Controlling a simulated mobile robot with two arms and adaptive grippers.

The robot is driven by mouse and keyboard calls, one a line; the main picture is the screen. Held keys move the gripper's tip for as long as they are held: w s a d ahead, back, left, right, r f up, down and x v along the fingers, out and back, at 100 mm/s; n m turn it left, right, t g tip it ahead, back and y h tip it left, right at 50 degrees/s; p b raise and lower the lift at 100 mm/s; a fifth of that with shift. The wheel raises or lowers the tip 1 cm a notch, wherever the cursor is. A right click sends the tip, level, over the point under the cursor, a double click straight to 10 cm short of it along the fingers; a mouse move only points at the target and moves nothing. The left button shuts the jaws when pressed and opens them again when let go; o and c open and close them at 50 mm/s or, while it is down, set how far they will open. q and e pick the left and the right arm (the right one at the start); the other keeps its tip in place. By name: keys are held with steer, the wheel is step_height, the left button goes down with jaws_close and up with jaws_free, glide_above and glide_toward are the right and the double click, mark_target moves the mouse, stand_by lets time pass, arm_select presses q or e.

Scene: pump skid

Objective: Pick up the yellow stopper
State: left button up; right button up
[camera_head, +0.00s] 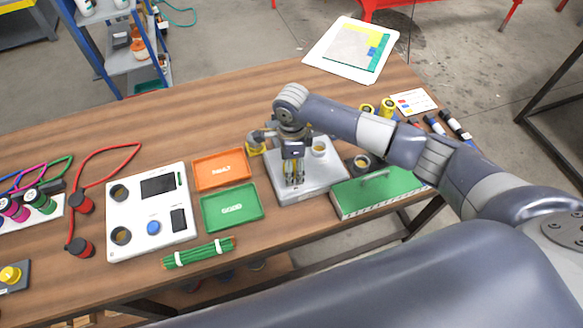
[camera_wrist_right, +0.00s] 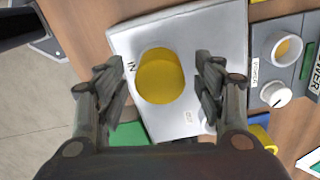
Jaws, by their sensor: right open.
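The yellow stopper (camera_wrist_right: 161,76) shows in the right wrist view as a round yellow piece on a silver plate (camera_wrist_right: 205,35), beside the letters "IN". My right gripper (camera_wrist_right: 162,88) is open, with one finger on each side of the stopper and a visible gap on both sides. In the head view my right gripper (camera_head: 294,182) points down over the silver plate (camera_head: 325,182). I cannot tell the height of the fingertips over the plate. My left gripper is out of view.
An orange tray (camera_head: 222,169) and a green tray (camera_head: 232,206) lie left of the plate. A green case (camera_head: 380,190) stands to its right. A yellow part (camera_head: 255,149) sits behind the gripper, and a white panel (camera_head: 150,210) lies further left.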

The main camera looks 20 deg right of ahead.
steer(key=shift+f, duration=0.3)
steer(key=c, duration=1.3)
steer(key=shift+o, duration=0.2)
steer(key=shift+r, duration=0.1)
steer(key=shift+w+r+b, duration=0.1)
steer(key=shift+r+b, duration=0.5)
steer(key=shift+s+r+b, duration=0.2)
steer(key=shift+r+b, duration=0.15)
steer(key=shift+r, duration=0.15)
steer(key=shift+s+r+b, duration=0.2)
steer(key=shift+r+b, duration=0.15)
steer(key=shift+r, duration=0.15)
steer(key=s+a+r+b, duration=0.1)
steer(key=s+b, duration=0.4)
steer(key=s, duration=1)
steer(key=shift+s+a+r, duration=0.15)
steer(key=shift+s+r, duration=0.05)
steer(key=shift+r, duration=0.15)
